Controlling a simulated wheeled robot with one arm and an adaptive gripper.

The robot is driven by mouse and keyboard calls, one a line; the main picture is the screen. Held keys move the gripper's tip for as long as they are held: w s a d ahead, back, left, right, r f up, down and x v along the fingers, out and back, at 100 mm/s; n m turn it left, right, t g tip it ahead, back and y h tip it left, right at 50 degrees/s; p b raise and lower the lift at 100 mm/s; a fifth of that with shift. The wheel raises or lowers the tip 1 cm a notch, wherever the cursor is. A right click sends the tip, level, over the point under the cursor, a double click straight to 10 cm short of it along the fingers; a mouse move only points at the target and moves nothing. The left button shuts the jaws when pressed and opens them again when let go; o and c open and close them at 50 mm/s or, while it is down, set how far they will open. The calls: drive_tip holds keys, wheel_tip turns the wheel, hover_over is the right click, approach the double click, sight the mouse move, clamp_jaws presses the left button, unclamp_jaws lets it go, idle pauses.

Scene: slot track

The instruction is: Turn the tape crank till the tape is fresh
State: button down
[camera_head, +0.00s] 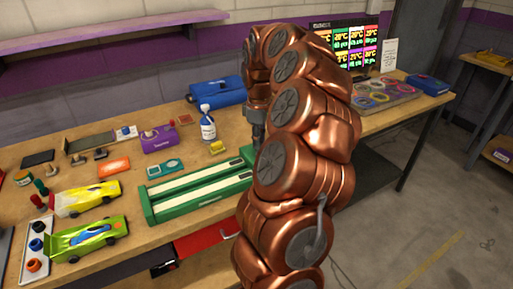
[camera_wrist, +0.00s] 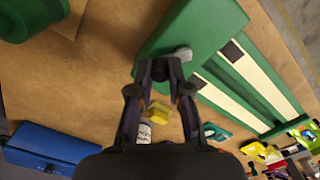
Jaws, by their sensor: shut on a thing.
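The green tape unit (camera_head: 150,212) sits on the wooden bench with two cream tape strips (camera_head: 205,186) along its top. It also shows in the wrist view (camera_wrist: 205,22), where its end block is beside my fingertips. A small grey-white knob (camera_wrist: 182,53), which looks like part of the tape crank, stands at that end block. My gripper (camera_wrist: 164,68) is shut at the knob; the fingers hide most of what they hold. In the head view my copper arm covers the right end of the unit and the crank.
Two slot cars, yellow (camera_head: 88,198) and green (camera_head: 88,238), lie at the left. A spray bottle (camera_head: 207,127), yellow block (camera_head: 217,147) and blue bag (camera_head: 217,93) stand behind the unit. A large green round object (camera_wrist: 22,18) is near in the wrist view.

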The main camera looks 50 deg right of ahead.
drive_tip(key=m+b, duration=0.2)
drive_tip(key=m, duration=0.1)
drive_tip(key=s+m+b, duration=0.1)
drive_tip(key=b, duration=0.1)
drive_tip(key=shift+d+f+m, duration=0.2)
drive_tip(key=shift+d+m, duration=0.1)
drive_tip(key=shift+s+m+b, duration=0.3)
drive_tip(key=shift+m+b, duration=0.4)
drive_tip(key=shift+m, duration=0.3)
drive_tip(key=m+b, duration=0.2)
drive_tip(key=m, duration=0.1)
drive_tip(key=shift+s, duration=0.35)
drive_tip(key=shift+s+a+r+m+b, duration=0.1)
drive_tip(key=shift+s+m+b, duration=0.05)
drive_tip(key=shift+m+b, duration=0.5)
drive_tip(key=shift+s+a+r+m+b, duration=0.15)
drive_tip(key=shift+m+b, duration=0.25)
drive_tip(key=shift+m, duration=0.35)
drive_tip(key=c, duration=1.1)
unclamp_jaws()
